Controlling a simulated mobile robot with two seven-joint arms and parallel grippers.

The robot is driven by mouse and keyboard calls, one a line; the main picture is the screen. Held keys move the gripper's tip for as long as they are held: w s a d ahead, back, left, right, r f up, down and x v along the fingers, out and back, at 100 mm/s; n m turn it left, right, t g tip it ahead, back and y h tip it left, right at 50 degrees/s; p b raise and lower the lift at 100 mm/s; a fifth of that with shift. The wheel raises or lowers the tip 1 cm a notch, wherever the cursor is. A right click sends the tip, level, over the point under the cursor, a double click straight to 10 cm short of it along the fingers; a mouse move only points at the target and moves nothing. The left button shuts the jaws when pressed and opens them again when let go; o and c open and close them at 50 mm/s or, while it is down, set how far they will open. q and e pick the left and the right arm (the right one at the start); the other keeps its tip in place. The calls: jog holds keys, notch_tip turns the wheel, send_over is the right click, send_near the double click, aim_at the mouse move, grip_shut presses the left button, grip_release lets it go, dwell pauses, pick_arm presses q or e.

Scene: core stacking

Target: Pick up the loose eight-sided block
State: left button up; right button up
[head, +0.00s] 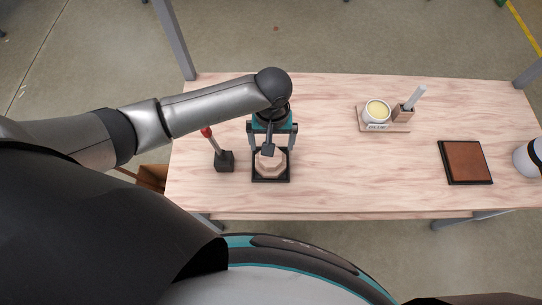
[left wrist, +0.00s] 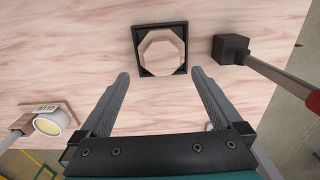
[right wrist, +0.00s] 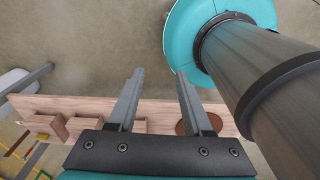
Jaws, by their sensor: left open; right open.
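A pale wooden eight-sided block (head: 277,167) sits inside a black square frame (head: 271,180) on the table. In the left wrist view the block (left wrist: 161,50) shows whole, inside the frame. My left gripper (head: 268,143) is open above the frame and partly covers the block in the head view. In the left wrist view its fingertips (left wrist: 161,73) are apart, one on each side below the frame in the picture, with nothing between them. My right gripper (right wrist: 160,72) is open and empty in the right wrist view, with the floor behind its tips.
A black stand with a red-tipped rod (head: 224,161) stands close left of the frame. A wooden holder (head: 400,127) with a glue cup (head: 376,110) is at back right. A brown pad (head: 465,161) lies at right. The table middle is clear.

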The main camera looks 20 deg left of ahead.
aim_at(271, 159)
pick_arm(q)
notch_tip(271, 159, down, 3)
jog(key=shift+f, duration=0.1)
jog(key=shift+f+b, duration=0.3)
jog(key=shift+f, duration=0.1)
jog(key=f, duration=0.2)
jog(key=f+b, duration=0.1)
jog(key=f, duration=0.2)
jog(key=shift+w+a, duration=0.15)
jog(key=shift+a, duration=0.05)
pick_arm(e)
jog(key=shift+w+f, duration=0.85)
jog(key=shift+f, duration=0.15)
pick_arm(q)
jog(key=c, duration=1.2)
pick_arm(e)
jog(key=shift+s, duration=0.2)
pick_arm(q)
jog(key=shift+r, duration=0.15)
jog(key=shift+c, duration=0.2)
